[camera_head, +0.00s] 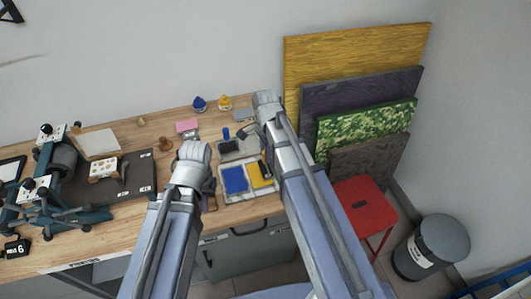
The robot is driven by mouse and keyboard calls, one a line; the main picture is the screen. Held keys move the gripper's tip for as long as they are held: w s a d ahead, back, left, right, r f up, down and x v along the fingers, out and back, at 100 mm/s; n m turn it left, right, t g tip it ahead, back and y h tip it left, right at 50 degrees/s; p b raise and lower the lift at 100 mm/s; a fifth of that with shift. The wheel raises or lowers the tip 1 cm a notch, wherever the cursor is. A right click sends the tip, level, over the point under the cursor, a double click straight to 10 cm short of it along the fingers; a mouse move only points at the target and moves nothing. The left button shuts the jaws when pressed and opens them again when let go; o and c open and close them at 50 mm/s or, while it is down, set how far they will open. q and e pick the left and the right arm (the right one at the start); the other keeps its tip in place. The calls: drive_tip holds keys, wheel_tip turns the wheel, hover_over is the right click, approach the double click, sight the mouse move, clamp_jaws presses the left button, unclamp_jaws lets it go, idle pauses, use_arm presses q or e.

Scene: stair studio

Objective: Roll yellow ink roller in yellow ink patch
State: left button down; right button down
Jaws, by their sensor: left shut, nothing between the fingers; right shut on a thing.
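The yellow ink patch (260,176) lies on the right half of a pale tray (252,195), beside a blue ink patch (234,180). My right gripper (267,158) is over the right side of the yellow patch, mostly hidden by my own arm. It is shut on a dark thing with a yellow-orange part (265,170), which appears to be the yellow ink roller. I cannot tell whether the roller touches the ink. My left gripper (210,201) is shut and empty, left of the tray, partly hidden by its arm.
A grey slab (240,149) with a blue-handled tool (226,134) lies behind the tray. Blue (199,104) and yellow (225,103) ink containers stand at the back. A press (65,165) fills the left. A red stool (365,203) and a bin (433,247) stand right of the bench.

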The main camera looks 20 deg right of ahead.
drive_tip(key=shift+f+b, duration=0.35)
idle(0.6)
drive_tip(key=shift+s+a, duration=0.1)
drive_tip(key=shift+a, duration=2.1)
drive_tip(key=shift+d, duration=0.15)
